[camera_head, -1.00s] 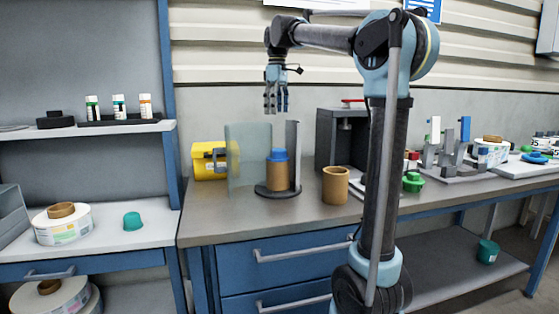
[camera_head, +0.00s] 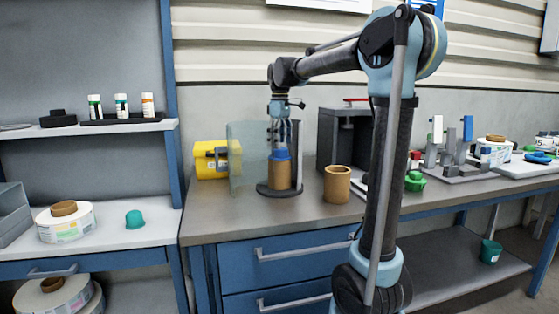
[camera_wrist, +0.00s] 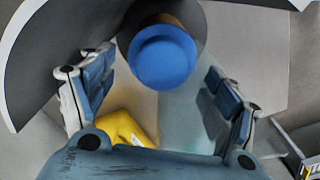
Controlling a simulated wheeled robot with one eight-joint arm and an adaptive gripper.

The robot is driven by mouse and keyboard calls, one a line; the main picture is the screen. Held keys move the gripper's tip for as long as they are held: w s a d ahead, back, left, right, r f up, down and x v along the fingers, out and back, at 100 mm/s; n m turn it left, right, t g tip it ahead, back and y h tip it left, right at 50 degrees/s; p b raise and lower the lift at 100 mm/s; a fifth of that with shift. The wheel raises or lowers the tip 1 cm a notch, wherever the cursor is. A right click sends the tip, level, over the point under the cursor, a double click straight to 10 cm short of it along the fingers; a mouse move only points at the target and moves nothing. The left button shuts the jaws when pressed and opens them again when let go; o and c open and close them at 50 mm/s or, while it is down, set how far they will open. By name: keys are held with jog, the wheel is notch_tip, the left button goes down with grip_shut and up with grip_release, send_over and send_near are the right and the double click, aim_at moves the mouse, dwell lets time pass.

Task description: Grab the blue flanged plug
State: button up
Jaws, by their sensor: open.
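The blue flanged plug (camera_head: 280,154) sits on top of an upright brown cardboard core (camera_head: 280,176), which stands on a dark round base. My gripper (camera_head: 281,142) points down just above the plug, fingers apart. In the wrist view the blue plug (camera_wrist: 162,60) shows as a round disc. It lies between the two open fingers, toward the upper part of the view, and neither finger clearly touches it. My gripper (camera_wrist: 165,95) is open and empty. The plug's lower part is hidden inside or behind the core.
A translucent panel (camera_head: 247,157) stands left of the core, with a yellow box (camera_head: 208,160) behind it. A second brown core (camera_head: 337,184) stands to the right, and a dark press-like stand (camera_head: 345,135) behind. The front bench top is clear.

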aim_at(280, 152)
jog(key=shift+s+d+f, duration=0.1)
jog(key=shift+f, duration=2.25)
jog(key=shift+c, duration=0.2)
jog(key=c, duration=0.7)
jog(key=shift+r, duration=0.15)
